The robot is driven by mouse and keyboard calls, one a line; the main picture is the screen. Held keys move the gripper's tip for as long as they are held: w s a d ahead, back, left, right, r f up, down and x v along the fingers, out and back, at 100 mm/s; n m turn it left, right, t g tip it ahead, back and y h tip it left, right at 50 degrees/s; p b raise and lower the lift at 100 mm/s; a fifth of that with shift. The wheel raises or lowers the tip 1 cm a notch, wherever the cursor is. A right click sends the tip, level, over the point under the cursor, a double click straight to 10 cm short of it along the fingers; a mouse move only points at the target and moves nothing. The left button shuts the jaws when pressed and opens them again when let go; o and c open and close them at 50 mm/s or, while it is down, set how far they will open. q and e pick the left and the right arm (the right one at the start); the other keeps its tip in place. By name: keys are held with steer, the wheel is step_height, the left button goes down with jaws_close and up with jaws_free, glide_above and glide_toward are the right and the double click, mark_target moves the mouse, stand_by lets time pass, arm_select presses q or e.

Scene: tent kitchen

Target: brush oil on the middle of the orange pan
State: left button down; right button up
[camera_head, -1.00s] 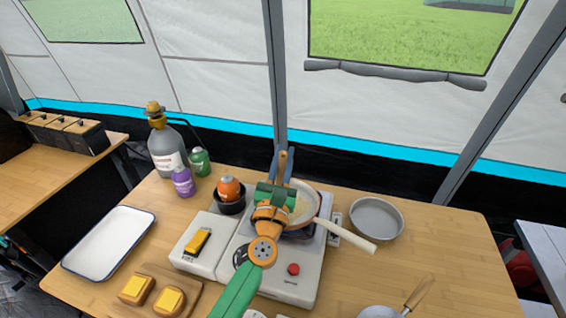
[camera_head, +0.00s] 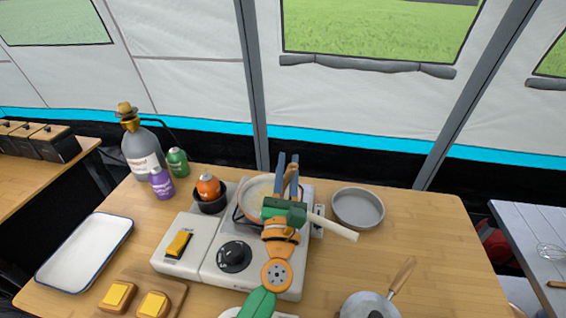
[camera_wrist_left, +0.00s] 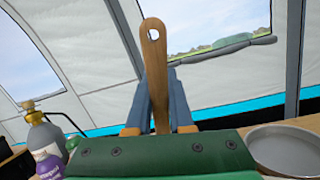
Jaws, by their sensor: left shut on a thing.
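The orange pan (camera_head: 243,207) sits on the portable stove, its pale handle (camera_head: 338,229) pointing right and toward me. Part of its cream inside (camera_head: 259,189) shows. My left gripper (camera_head: 287,170) is over the right side of the pan and hides much of it. It is shut on a brush, whose wooden handle (camera_head: 292,181) sticks up between the fingers and also shows in the left wrist view (camera_wrist_left: 155,75). The brush's bristles are hidden, so I cannot tell whether they touch the pan. My right gripper is not in view.
An orange-topped bottle (camera_head: 208,187) stands in a dark bowl left of the pan. A round metal tin (camera_head: 358,207) is to the right. Purple (camera_head: 161,184) and green (camera_head: 177,162) bottles and a grey gas cylinder (camera_head: 142,153) stand at back left.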

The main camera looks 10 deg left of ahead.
arm_select(q)
steer(key=w+a, duration=0.5)
steer(key=shift+a+r+n, duration=0.25)
steer(key=shift+a+n, duration=0.1)
steer(key=shift+n, duration=0.05)
stand_by(0.3)
step_height(320, 180, up, 9)
steer(key=p, duration=0.8)
stand_by(0.4)
stand_by(0.6)
